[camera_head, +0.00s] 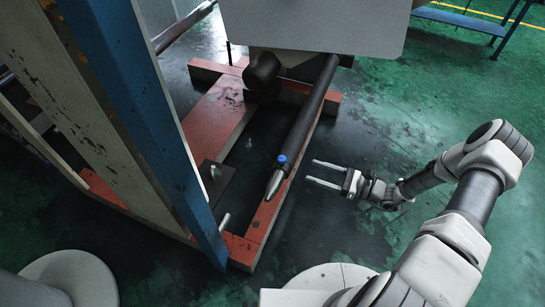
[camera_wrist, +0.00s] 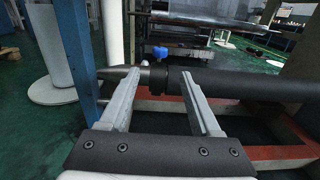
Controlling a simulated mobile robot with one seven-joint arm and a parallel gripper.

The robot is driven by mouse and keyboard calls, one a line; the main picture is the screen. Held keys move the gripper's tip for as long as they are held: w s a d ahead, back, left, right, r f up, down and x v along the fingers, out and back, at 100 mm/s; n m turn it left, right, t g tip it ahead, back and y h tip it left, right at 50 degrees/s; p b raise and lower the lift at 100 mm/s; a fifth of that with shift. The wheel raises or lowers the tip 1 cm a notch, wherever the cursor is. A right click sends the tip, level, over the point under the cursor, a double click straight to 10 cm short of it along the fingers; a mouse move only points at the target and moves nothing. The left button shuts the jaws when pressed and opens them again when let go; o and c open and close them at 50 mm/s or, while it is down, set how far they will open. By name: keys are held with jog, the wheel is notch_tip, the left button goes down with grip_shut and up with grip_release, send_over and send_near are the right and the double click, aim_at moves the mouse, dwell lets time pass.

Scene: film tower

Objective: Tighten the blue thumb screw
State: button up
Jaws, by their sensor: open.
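The blue thumb screw (camera_head: 282,159) sits on top of a collar near the tapered metal end of a dark roller (camera_head: 310,109). In the wrist view the screw (camera_wrist: 160,53) shows between and beyond my two fingers, and the roller (camera_wrist: 245,84) runs off to the right. My gripper (camera_head: 311,172) is open and empty, just right of the roller end in the head view. In the wrist view its fingertips (camera_wrist: 159,84) point toward the roller, apart from the screw.
A blue post (camera_head: 150,110) and beige frame panels stand left of the roller. A red base frame (camera_head: 240,250) lies below it. A grey panel (camera_head: 315,25) hangs at the top. The green floor (camera_head: 400,110) to the right is mostly clear.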

aim_at(282, 161)
jog(key=b+x, duration=0.3)
jog(key=x, duration=1.2)
jog(key=shift+d, duration=0.1)
grip_shut()
